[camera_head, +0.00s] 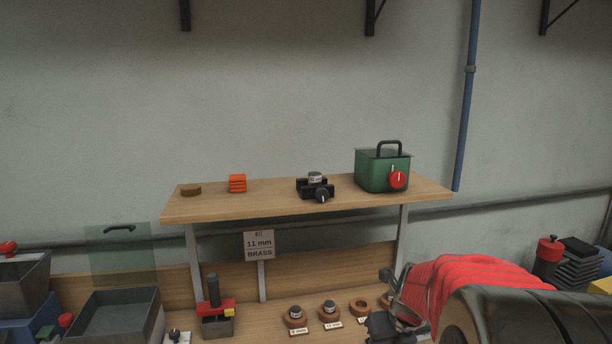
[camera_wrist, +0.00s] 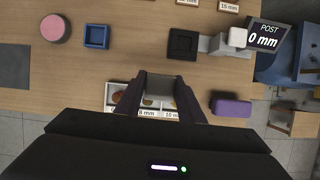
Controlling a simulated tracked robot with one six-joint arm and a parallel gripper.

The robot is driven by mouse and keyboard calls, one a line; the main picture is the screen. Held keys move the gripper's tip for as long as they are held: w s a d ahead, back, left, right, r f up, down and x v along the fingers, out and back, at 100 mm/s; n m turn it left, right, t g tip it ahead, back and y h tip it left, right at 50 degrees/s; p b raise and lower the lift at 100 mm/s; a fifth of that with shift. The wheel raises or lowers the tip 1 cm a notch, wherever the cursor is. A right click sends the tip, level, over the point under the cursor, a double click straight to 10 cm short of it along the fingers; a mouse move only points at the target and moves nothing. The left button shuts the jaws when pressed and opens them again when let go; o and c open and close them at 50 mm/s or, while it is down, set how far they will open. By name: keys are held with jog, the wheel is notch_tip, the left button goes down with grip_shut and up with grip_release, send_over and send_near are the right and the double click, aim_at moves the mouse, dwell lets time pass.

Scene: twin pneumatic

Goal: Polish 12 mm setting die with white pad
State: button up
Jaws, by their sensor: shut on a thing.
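My gripper (camera_wrist: 160,88) is shut on a pale grey piece (camera_wrist: 159,84) and holds it above the bench; I cannot tell whether it is the white pad. In the head view my gripper (camera_head: 393,305) is low, in front of the bench, partly hidden by my red-covered arm. A metal die (camera_head: 315,177) sits in a black fixture (camera_head: 321,195) on the upper shelf; its size is not readable. Two metal dies (camera_head: 295,311) (camera_head: 329,307) stand in brown rings on the bench, with small labels. Another brown ring (camera_head: 360,307) looks empty.
The shelf (camera_head: 270,206) also carries a brown disc (camera_head: 191,190), an orange stack (camera_head: 237,183) and a green box (camera_head: 382,172). In the wrist view a pink disc (camera_wrist: 55,29), blue tray (camera_wrist: 97,36), black tray (camera_wrist: 183,44) and purple block (camera_wrist: 231,107) lie on the bench.

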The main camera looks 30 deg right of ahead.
jog(key=shift+s+d+r, duration=0.1)
jog(key=shift+s+d, duration=0.05)
jog(key=shift+d, duration=0.05)
